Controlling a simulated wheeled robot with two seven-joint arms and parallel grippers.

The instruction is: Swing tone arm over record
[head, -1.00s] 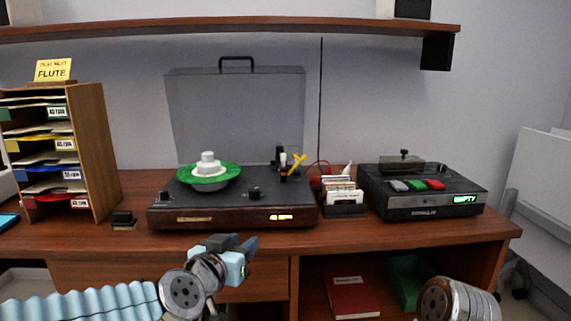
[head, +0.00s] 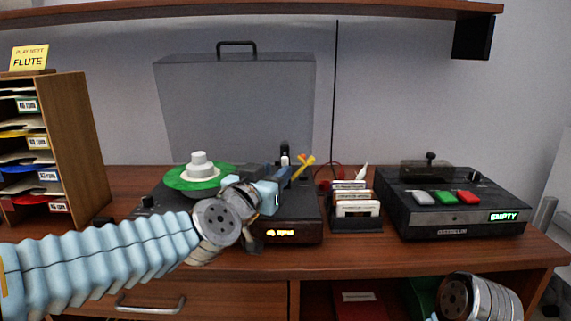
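The record player (head: 310,232) stands on the desk with its clear lid raised. A green record (head: 172,181) lies on its platter, with a stacked white piece (head: 200,165) at its centre. The tone arm (head: 304,165), with a yellow end, is at the right of the deck, apart from the record. My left gripper (head: 284,175) reaches over the front of the deck, its fingertips close to the tone arm's lower end. I cannot tell whether it touches it or whether the fingers are apart. My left arm hides part of the deck's front. My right gripper is out of view; only its arm shows at the lower right.
A box of cards (head: 357,207) stands just right of the player. Further right is a black device (head: 440,222) with coloured keys and a display reading EMPTY. A wooden sleeve rack (head: 80,150) stands at the left, beneath a FLUTE sign (head: 30,58). A shelf (head: 250,11) runs above.

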